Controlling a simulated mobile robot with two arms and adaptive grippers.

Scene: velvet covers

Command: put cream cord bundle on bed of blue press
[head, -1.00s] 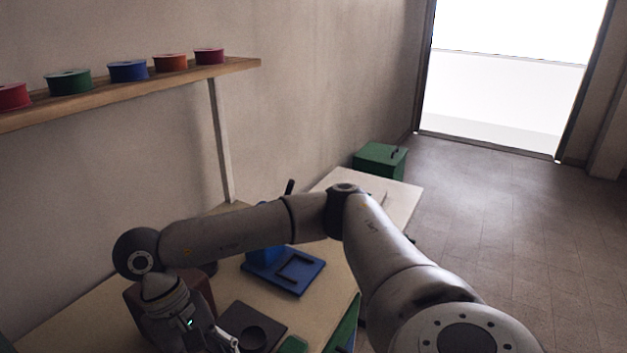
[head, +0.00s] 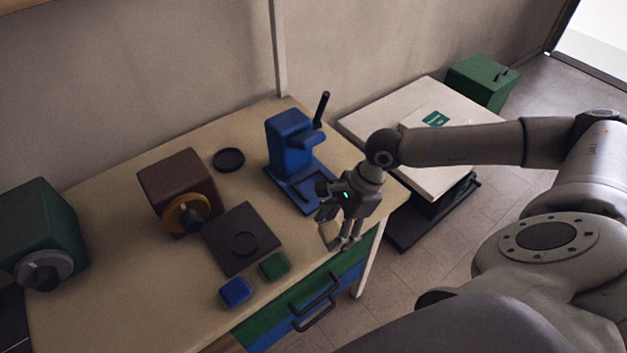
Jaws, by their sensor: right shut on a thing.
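The blue press (head: 287,138) stands upright on the workbench, with a black lever at its top right. Its flat blue bed (head: 296,195) lies in front of it, with a dark raised frame on it; my gripper hides its right part. My right gripper (head: 341,242) points down over the bench's front edge, just in front and to the right of the bed in the picture. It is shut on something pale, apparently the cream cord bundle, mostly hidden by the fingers. My left gripper is not in view.
Left of the press are a brown box with a dial (head: 178,190), a black dish (head: 229,159) and a dark plate (head: 254,252). Blue (head: 235,291) and green (head: 274,266) blocks lie near the front edge. A pale-topped table (head: 440,178) stands to the right.

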